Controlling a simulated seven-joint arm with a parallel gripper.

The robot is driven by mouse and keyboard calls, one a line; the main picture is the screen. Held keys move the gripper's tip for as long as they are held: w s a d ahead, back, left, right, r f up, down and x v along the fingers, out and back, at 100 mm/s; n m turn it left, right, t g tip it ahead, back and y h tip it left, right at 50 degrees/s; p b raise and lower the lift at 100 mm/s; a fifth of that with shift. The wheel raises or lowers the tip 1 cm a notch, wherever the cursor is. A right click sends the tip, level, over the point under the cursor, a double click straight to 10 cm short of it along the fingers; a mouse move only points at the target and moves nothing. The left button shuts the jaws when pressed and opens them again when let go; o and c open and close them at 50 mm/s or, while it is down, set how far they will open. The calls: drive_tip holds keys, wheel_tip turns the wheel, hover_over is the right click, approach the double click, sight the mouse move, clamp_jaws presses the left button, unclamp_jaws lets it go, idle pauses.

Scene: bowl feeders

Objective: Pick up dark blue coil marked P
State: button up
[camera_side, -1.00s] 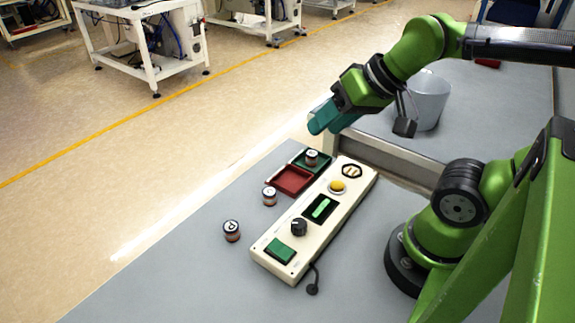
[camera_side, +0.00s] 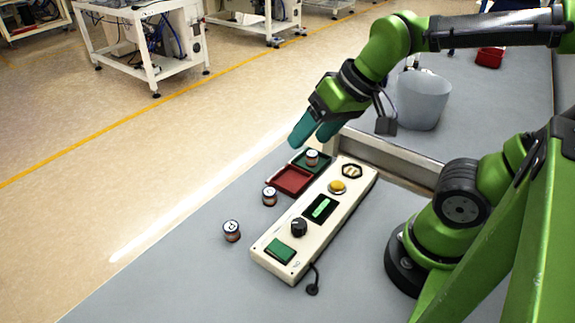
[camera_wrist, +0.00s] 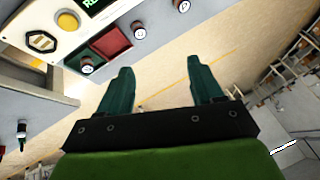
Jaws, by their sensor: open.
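Three small coils with white marked tops stand upright. One (camera_side: 232,231) is on the grey table at the left. Another (camera_side: 269,196) is beside the red tray compartment, and the third (camera_side: 312,157) is in the green compartment (camera_side: 299,159). In the wrist view they show as a left coil (camera_wrist: 87,66), a middle one (camera_wrist: 139,31) and a right one (camera_wrist: 184,6). Their marks and winding colours are too small to read surely, so I cannot tell which is the dark blue P coil. My gripper (camera_side: 309,137) is open and empty, above the tray's far end; its two teal fingers show apart (camera_wrist: 158,70).
A cream control panel (camera_side: 270,262) with a knob, display and buttons lies right of the tray's red compartment (camera_side: 291,180). A grey bucket (camera_side: 424,98) and a red container (camera_side: 490,58) stand on the table behind. The table left of the panel is mostly clear.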

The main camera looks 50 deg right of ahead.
drive_tip(key=w+a+f+n+g+h, duration=0.2)
drive_tip(key=w+a+f+n+g, duration=0.35)
drive_tip(key=w+a, duration=0.5)
hover_over(232, 227)
drive_tip(key=shift+n, duration=0.25)
drive_tip(key=f, duration=1)
drive_tip(key=shift+d+f, duration=0.1)
drive_tip(key=shift+d, duration=0.15)
drive_tip(key=shift+a+f, duration=0.15)
drive_tip(key=shift+f, duration=1.35)
drive_tip(key=shift+a+f, duration=0.1)
drive_tip(key=shift+f, duration=1.35)
drive_tip(key=shift+c, duration=0.5)
drive_tip(key=c, duration=1)
drive_tip(key=shift+c, duration=0.2)
drive_tip(key=shift+r, duration=0.1)
